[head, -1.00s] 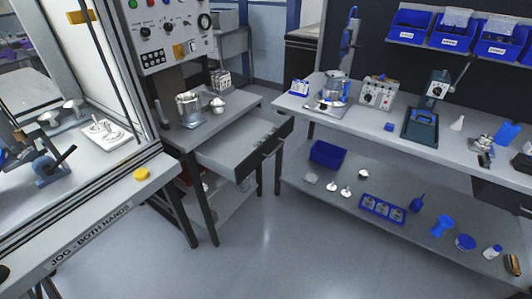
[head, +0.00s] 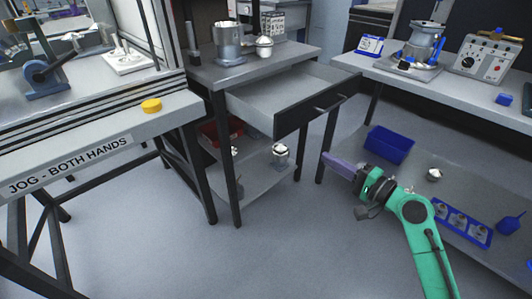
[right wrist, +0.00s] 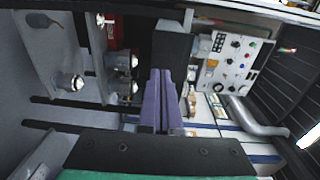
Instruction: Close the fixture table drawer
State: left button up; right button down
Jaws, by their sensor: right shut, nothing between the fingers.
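The fixture table (head: 290,60) stands left of centre in the head view. Its drawer (head: 291,121) is pulled out toward the lower right, and its grey inside looks empty. A bar handle (head: 331,103) is on the dark drawer front. My right gripper (head: 329,159), with purple fingers, is shut and empty. It appears below and slightly right of the drawer front in the head view, apart from the handle. In the right wrist view the shut fingers (right wrist: 160,85) point at the picture's middle. My left gripper is not in view.
A metal pot (head: 229,45) stands on the fixture table. Its lower shelf (head: 262,182) holds a red bin (head: 220,130) and metal parts. A bench at right carries a blue bin (head: 389,145) on its lower shelf. A machine with a yellow button (head: 151,105) stands at left. The floor between is clear.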

jog(key=a+r, duration=0.1)
pick_arm(q)
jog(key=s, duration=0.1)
jog(key=p, duration=0.1)
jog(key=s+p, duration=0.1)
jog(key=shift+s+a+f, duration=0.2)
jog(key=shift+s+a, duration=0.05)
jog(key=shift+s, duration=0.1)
pick_arm(e)
send_near(280, 129)
jog(key=shift+y, duration=0.4)
jog(key=x, duration=0.7)
jog(key=shift+d+f, duration=0.15)
jog(key=shift+f, duration=0.05)
jog(key=shift+w, duration=0.1)
